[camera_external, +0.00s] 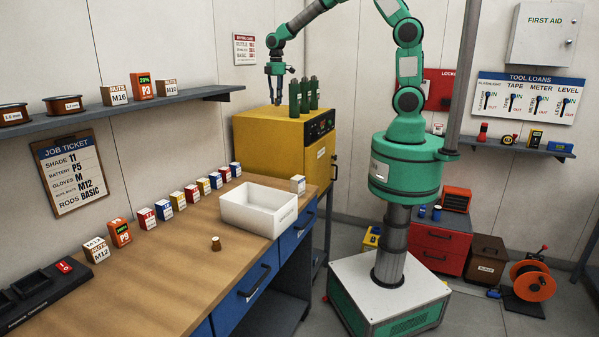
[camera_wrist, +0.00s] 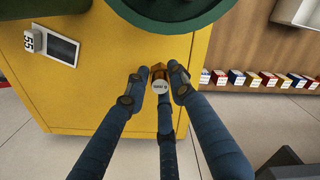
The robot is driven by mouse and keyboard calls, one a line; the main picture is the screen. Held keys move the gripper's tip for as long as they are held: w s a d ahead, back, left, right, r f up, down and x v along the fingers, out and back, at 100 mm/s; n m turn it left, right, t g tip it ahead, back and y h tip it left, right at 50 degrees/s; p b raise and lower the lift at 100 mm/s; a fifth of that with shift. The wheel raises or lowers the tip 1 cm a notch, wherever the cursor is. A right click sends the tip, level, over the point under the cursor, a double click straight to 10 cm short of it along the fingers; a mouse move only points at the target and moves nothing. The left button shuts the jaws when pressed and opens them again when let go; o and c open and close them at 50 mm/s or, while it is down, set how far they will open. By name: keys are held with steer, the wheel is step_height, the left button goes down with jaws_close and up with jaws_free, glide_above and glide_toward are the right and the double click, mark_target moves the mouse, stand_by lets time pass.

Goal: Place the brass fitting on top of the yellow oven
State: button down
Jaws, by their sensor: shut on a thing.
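The yellow oven (camera_external: 268,143) stands at the far end of the bench, with several dark green cylinders on its top. My gripper (camera_external: 277,101) points down over the left part of the oven top. In the wrist view my gripper (camera_wrist: 162,80) is shut on a small brass fitting (camera_wrist: 158,69) with a white face. The yellow oven top (camera_wrist: 110,60) fills the view behind the fitting. The fitting is too small to make out in the external view, and I cannot tell whether it touches the oven top.
Green cylinders (camera_external: 304,94) stand just right of my gripper; a dark green round shape (camera_wrist: 160,8) shows close in the wrist view. A small brown, white-topped piece (camera_external: 216,243) stands on the bench near a white bin (camera_external: 250,217). A row of small boxes (camera_external: 178,200) lines the wall.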

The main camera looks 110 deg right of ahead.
steer(key=shift+w+d, duration=0.1)
steer(key=w+d+p, duration=0.1)
steer(key=w+d, duration=0.2)
steer(key=w, duration=0.1)
steer(key=w+d+f, duration=0.1)
steer(key=w+d, duration=0.3)
steer(key=w+d+p, duration=0.1)
steer(key=w+d, duration=0.2)
steer(key=shift+w+d+f+p, duration=0.2)
steer(key=shift+w+p, duration=0.1)
steer(key=shift+w, duration=0.1)
stand_by(0.5)
steer(key=shift+f+p, duration=0.4)
steer(key=shift+f, duration=1.35)
steer(key=shift+f, duration=0.15)
steer(key=c, duration=1.5)
jaws_free()
steer(key=shift+o, duration=0.2)
